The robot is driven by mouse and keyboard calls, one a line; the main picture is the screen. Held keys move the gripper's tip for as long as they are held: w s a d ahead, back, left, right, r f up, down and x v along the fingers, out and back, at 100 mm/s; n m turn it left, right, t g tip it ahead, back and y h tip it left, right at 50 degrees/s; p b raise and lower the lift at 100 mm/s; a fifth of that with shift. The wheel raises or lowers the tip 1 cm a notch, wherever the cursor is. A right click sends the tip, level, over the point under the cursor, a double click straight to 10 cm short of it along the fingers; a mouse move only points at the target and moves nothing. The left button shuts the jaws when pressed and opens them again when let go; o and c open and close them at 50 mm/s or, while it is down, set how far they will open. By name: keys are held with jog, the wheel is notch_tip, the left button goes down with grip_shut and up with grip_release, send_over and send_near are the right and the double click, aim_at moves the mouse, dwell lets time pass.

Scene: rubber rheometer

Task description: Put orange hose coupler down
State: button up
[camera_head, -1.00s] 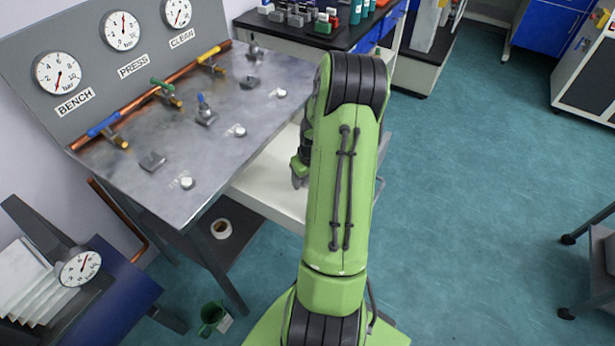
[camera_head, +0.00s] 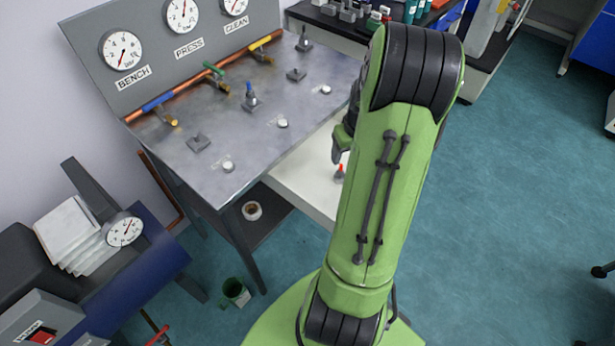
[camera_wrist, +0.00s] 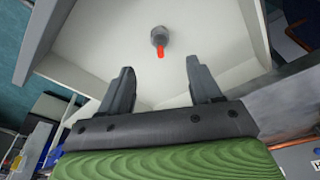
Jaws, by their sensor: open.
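The orange hose coupler (camera_wrist: 159,40), a grey base with an orange-red tip, stands on the white surface (camera_wrist: 105,35) of an open drawer or tray. In the head view the coupler (camera_head: 340,171) shows only partly beside my arm. My gripper (camera_wrist: 160,85) is open and empty, with the coupler beyond its fingertips and roughly between them, apart from both. In the head view my gripper (camera_head: 338,150) is mostly hidden behind my arm.
The white drawer (camera_head: 295,180) sits under the metal bench (camera_head: 225,135) with gauges, pipes, valves and another coupler with a blue tip (camera_head: 250,95). A roll of tape (camera_head: 252,211) lies on a lower shelf. A green mug (camera_head: 236,292) is below. Open floor lies to the right.

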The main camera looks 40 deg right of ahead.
jog(key=w+a+r+n+t, duration=0.1)
jog(key=a+r, duration=0.5)
jog(key=a, duration=0.3)
jog(key=w+a+r+n, duration=0.2)
jog(key=a+r, duration=0.4)
jog(key=a, duration=0.2)
jog(key=s+a+r+n+t+y, duration=0.1)
jog(key=s+a+r, duration=0.3)
jog(key=s+a, duration=0.7)
jog(key=a+n+t, duration=0.1)
jog(key=a, duration=0.2)
jog(key=shift+r+t, duration=0.3)
jog(key=shift+r, duration=0.05)
